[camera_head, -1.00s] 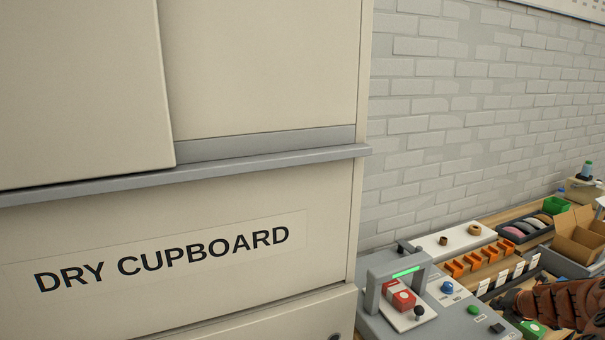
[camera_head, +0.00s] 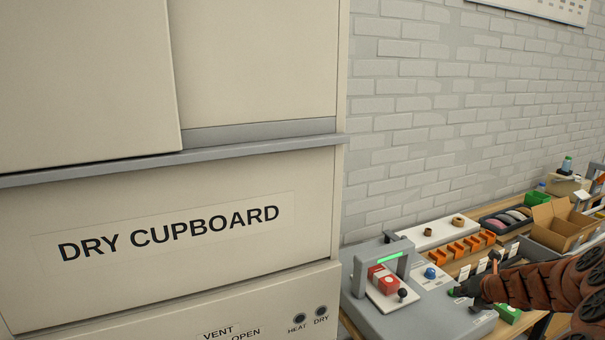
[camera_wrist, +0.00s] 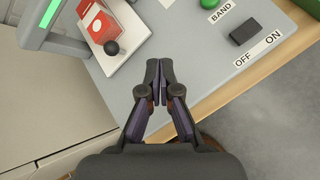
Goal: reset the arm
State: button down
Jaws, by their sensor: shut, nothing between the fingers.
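My arm comes in from the right edge of the head view. My gripper (camera_head: 460,293) hangs over the right part of a grey bench machine (camera_head: 415,318). In the wrist view my gripper (camera_wrist: 159,65) is shut, with its fingertips together and nothing between them. It is above the machine's grey top (camera_wrist: 190,70), near the front edge of the wooden bench. The head view hides part of the machine's panel behind my gripper.
The machine has a green-lit arch, a red and white box (camera_head: 382,280), a black knob (camera_head: 402,295) and a blue button (camera_head: 430,273). The dry cupboard (camera_head: 170,230) stands at left. Orange holders (camera_head: 465,248) and an open cardboard box (camera_head: 560,225) crowd the bench.

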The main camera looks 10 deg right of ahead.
jog(key=s+a+r+n+g+y, duration=0.1)
jog(key=s+a+r+n, duration=0.15)
jog(key=a+n, duration=0.45)
jog(key=s+a+r+n+g+y, duration=0.1)
jog(key=a+r+n+y, duration=0.2)
jog(key=a, duration=0.8)
jog(key=s+a+r+n+g, duration=0.1)
jog(key=s+a+r+n, duration=0.1)
jog(key=a+n, duration=0.55)
jog(key=s+a+r+n+g+b, duration=0.1)
jog(key=s+a+n+g, duration=0.2)
jog(key=s+a+n, duration=0.7)
jog(key=s+f+n+g+h, duration=0.1)
jog(key=s+n+g+h, duration=0.3)
jog(key=s+n, duration=1)
jog(key=s+g, duration=0.1)
jog(key=s, duration=1)
jog(key=shift+s+d+f+h+b, duration=0.2)
jog(key=shift+s+d+h+b, duration=0.1)
jog(key=shift+d+h+b, duration=0.1)
